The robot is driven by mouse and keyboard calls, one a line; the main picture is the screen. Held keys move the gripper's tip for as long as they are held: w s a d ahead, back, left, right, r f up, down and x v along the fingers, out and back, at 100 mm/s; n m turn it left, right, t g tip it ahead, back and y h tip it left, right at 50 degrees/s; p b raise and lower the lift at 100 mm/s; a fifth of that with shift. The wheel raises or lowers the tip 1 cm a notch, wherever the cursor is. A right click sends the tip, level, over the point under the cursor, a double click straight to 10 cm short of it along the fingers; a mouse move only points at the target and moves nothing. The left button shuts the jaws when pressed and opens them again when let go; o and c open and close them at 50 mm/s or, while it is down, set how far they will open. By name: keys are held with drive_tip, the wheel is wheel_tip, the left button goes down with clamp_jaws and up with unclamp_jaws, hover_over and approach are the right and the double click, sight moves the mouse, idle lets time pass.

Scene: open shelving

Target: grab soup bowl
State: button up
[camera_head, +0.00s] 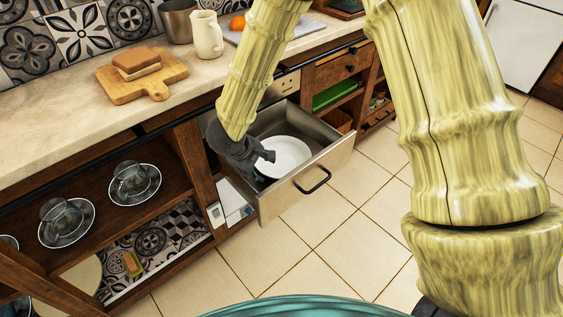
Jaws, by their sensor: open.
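A white round dish (286,157), which looks like the soup bowl, lies in the pulled-out drawer (333,160). My gripper (268,157) is dark grey and reaches down into the drawer at the left edge of the dish. It is open, and its fingertips overlap the dish's rim in the view; I cannot tell whether they touch it. The gripper and my arm hide part of the dish's left side and the drawer's left part. A dark teal edge of something shows under the dish on the left.
Open shelves at the left hold glass cups on saucers (135,184). The counter (60,125) above bears a cutting board (142,82) with bread, a cream pitcher (207,35) and a metal pot (178,20). The drawer's front with its handle (313,182) juts over clear tiled floor.

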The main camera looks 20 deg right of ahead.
sight(270, 173)
drive_tip(key=b+x, duration=0.3)
drive_tip(key=x, duration=0.5)
drive_tip(key=shift+w, duration=0.2)
drive_tip(key=shift+r, duration=0.1)
drive_tip(key=shift+c, duration=0.3)
clamp_jaws()
